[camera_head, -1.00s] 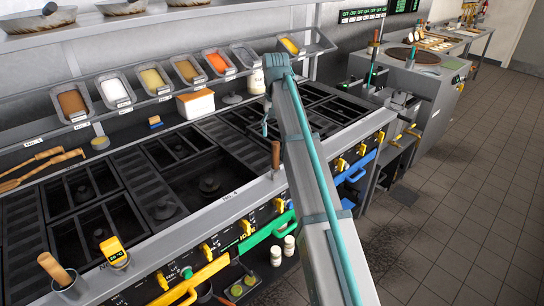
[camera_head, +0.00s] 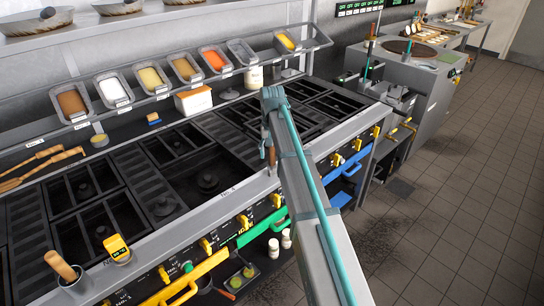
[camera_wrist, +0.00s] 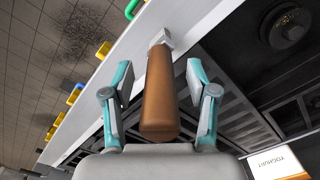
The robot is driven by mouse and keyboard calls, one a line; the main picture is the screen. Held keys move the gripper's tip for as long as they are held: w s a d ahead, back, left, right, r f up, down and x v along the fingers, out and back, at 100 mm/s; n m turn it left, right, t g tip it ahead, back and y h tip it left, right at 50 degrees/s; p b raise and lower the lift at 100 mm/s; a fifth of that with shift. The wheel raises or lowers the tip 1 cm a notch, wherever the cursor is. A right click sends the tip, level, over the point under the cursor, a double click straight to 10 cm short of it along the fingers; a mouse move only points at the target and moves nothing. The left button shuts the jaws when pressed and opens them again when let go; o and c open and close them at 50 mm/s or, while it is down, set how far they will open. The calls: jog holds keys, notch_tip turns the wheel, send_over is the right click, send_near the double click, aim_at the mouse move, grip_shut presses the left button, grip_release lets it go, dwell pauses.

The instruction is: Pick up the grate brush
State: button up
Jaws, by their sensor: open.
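A brown wooden handle (camera_wrist: 162,92), which looks like the grate brush's, stands upright at the range's front rail in the wrist view. A pale metal piece shows at its far end; any bristles are hidden. My gripper (camera_wrist: 159,84) is open, with one teal-tipped finger on each side of the handle. Gaps show between the fingers and the wood. In the head view the handle (camera_head: 272,156) is a small brown piece at the front rail, partly covered by my gripper (camera_head: 264,148).
The range's black grates (camera_head: 205,182) lie behind the rail. A yoghurt box (camera_head: 194,101) stands at the back below sloped food trays (camera_head: 153,80). Yellow knobs and a green handle (camera_head: 262,228) stick out in front. The tiled floor at right is clear.

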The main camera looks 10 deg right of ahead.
jog(key=shift+f, duration=0.2)
grip_shut()
jog(key=shift+r, duration=0.15)
jog(key=shift+r, duration=0.5)
jog(key=s+d+r+b, duration=0.2)
jog(key=s+d+r, duration=0.1)
jog(key=s+r, duration=0.8)
jog(key=shift+s+d+r, duration=0.15)
jog(key=shift+s+r, duration=0.25)
jog(key=shift+s, duration=0.95)
